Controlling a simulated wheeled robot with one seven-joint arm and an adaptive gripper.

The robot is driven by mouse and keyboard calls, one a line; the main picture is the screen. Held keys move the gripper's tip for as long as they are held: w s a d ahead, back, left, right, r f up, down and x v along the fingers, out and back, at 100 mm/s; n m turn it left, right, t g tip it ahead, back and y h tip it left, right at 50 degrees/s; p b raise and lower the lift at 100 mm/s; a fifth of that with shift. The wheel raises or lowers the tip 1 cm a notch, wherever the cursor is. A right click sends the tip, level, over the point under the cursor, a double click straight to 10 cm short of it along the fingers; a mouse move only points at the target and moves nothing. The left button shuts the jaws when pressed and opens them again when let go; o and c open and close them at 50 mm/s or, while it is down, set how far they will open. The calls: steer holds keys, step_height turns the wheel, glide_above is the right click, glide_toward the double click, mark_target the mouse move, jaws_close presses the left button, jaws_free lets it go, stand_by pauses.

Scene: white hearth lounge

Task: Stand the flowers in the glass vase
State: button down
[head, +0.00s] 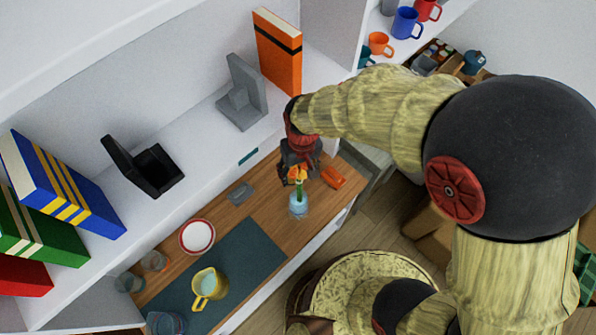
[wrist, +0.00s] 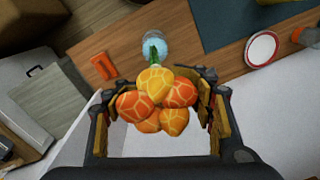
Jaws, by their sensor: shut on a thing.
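The flowers (wrist: 157,98), a bunch of orange and yellow patterned heads on a green stem, are between the fingers of my gripper (wrist: 160,88). In the head view the flowers (head: 298,175) hang below my gripper (head: 299,158), which is shut on them. The clear bluish glass vase (head: 298,206) stands upright on the wooden surface, right below the flowers. In the wrist view the stem reaches toward the vase (wrist: 156,44) and overlaps its near rim. I cannot tell how far the stem is inside. The heads hide part of the stem.
An orange box-like item (head: 333,177) lies right of the vase and a grey item (head: 241,193) lies left. A red-rimmed plate (head: 197,237), a yellow jug (head: 208,287) and clear glasses (head: 155,261) stand farther left. A raised white shelf (head: 205,150) runs behind.

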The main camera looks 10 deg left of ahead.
steer(key=shift+f+b, duration=1.45)
steer(key=shift+f, duration=0.95)
steer(key=c, duration=0.6)
jaws_free()
steer(key=r, duration=1.2)
steer(key=shift+w+d, duration=0.2)
steer(key=shift+d, duration=0.1)
